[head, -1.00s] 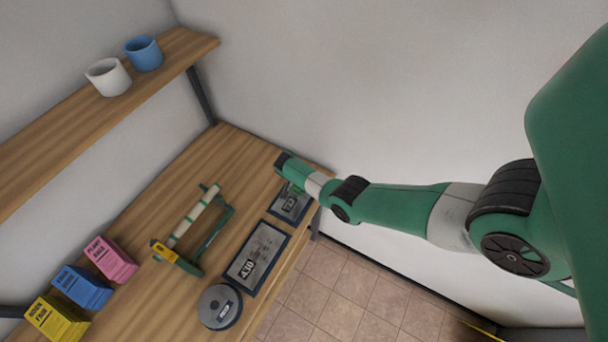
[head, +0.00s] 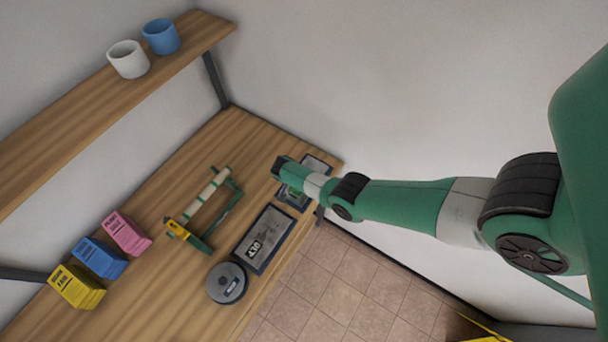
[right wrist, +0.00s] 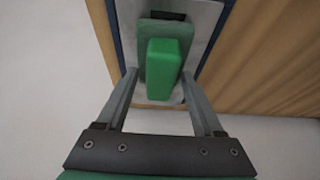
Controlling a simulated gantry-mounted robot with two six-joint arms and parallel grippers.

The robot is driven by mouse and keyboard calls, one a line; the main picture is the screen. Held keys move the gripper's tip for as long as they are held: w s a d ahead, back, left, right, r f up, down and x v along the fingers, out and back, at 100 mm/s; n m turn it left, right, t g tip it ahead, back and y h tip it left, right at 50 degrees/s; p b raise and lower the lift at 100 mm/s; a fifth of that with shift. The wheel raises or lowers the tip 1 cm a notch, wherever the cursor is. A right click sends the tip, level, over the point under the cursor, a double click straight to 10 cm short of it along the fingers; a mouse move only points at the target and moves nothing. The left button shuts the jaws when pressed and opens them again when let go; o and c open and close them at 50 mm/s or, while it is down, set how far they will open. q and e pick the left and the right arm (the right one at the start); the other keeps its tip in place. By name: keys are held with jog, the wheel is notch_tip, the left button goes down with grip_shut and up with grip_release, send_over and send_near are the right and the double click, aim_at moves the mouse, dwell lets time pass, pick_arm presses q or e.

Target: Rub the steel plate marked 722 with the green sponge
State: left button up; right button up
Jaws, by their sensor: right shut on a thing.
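My right gripper (right wrist: 161,92) is shut on the green sponge (right wrist: 163,70), a bright green block on a duller green pad. The sponge is over a steel plate (right wrist: 202,22) with a dark blue border and appears to lie flat against it. A dark mark shows at the pad's far edge, but its number is hidden. In the head view my right gripper (head: 288,190) covers the middle of this far plate (head: 316,164). A second framed plate (head: 255,256) lies nearer on the bench; its upside-down number looks like 170, not clearly legible. My left gripper is not in view.
A round grey disc (head: 227,284) lies beside the nearer plate. A green frame with a pale roller (head: 207,193) stands to its left. Pink (head: 127,233), blue (head: 99,257) and yellow (head: 77,287) stacks stand along the wall. Two mugs (head: 128,60) sit on the shelf.

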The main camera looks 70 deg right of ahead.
jog(key=shift+w+a+f, duration=0.1)
jog(key=shift+w+a, duration=0.2)
jog(key=shift+a, duration=0.5)
jog(key=shift+w+a, duration=0.25)
jog(key=shift+a, duration=0.55)
notch_tip(320, 180, up, 6)
jog(key=p, duration=0.6)
jog(key=shift+p, duration=0.3)
notch_tip(320, 180, up, 3)
jog(key=p, duration=0.3)
jog(key=shift+s+d+f, duration=0.1)
